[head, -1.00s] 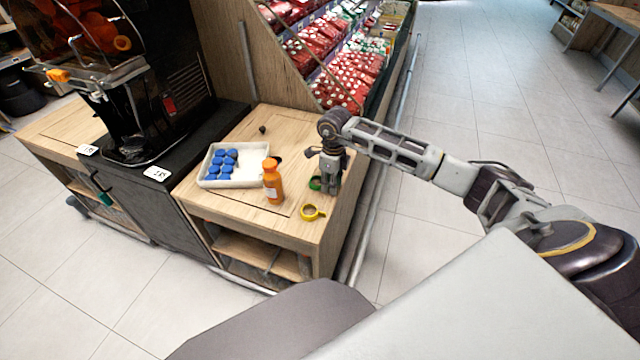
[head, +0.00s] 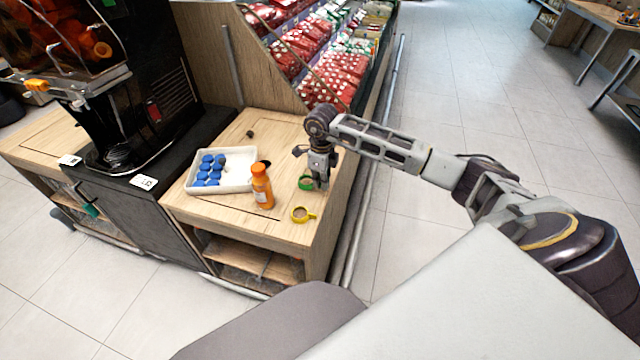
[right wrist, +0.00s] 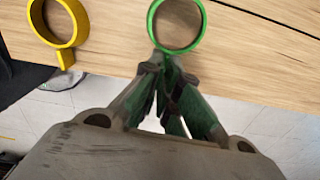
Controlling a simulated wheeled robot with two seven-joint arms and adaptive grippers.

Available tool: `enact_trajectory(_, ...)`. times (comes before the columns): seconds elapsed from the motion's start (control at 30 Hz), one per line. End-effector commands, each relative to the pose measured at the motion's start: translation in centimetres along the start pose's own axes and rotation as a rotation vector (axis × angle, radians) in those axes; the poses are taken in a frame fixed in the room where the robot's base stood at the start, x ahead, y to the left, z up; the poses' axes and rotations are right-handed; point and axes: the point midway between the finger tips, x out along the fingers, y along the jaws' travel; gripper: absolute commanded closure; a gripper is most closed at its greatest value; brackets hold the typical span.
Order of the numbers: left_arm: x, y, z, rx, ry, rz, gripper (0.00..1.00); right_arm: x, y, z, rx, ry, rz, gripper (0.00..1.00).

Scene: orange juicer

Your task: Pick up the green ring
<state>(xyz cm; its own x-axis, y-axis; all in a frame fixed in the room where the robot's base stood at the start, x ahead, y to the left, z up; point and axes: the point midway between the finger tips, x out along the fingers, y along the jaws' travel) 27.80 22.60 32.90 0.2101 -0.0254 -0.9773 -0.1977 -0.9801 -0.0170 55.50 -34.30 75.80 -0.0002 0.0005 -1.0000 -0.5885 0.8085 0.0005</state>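The green ring (head: 306,183) is at the right side of the wooden counter, beside my right gripper (head: 318,184). In the right wrist view the green ring (right wrist: 150,22) stands just beyond the fingertips, with its short handle running between them. My right gripper (right wrist: 168,66) is closed on that handle, and the fingers hide most of it. I cannot tell whether the ring is clear of the counter. My left gripper is not in view.
A yellow ring (head: 302,214) lies near the counter's (head: 255,227) front edge. An orange bottle (head: 262,187) stands to the left, beside a white tray (head: 237,184) with several blue caps (head: 213,160). A black juicer (head: 150,80) stands further left. Open floor lies right.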

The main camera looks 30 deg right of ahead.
Motion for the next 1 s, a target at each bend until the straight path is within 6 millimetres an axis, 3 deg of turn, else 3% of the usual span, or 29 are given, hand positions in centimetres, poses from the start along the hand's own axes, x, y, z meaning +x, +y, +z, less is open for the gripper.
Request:
enact_trajectory(0.53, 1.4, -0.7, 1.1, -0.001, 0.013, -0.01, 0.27, -7.5, 0.0, 0.0, 0.0, -0.001, -0.001, 1.0)
enact_trajectory(1.0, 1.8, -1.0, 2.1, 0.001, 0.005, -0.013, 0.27, -8.6, 0.0, 0.0, 0.0, 0.0, 0.0, 1.0)
